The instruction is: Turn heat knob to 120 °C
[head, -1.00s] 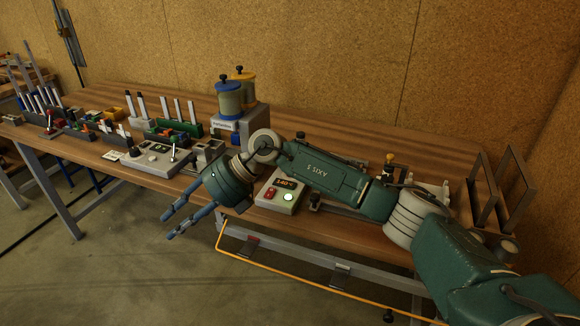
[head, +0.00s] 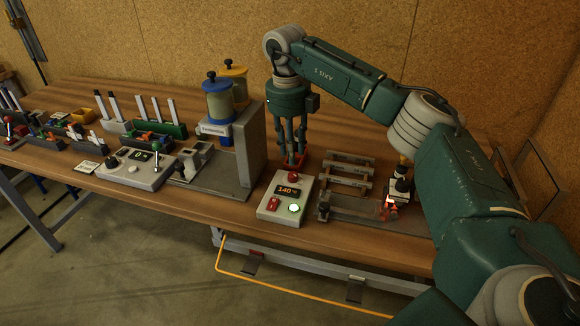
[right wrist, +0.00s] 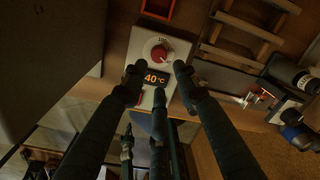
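The heat control box (head: 269,214) is a light box near the table's front edge, and its display reads 140. Its red heat knob (head: 293,177) sits at the box's far end. It also shows in the right wrist view (right wrist: 159,52), red on a white dial. There the display (right wrist: 157,78) shows "40 °C", its left part behind a finger. My right gripper (head: 291,161) points straight down close above the knob's end of the box. Its fingers (right wrist: 158,76) are spread with nothing between them, and the knob is clear of them. My left gripper is out of view.
A grey dispenser stand (head: 249,140) with blue and yellow canisters stands to the left. A metal rack (head: 350,175) and a glowing orange piece (head: 391,202) are to the right.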

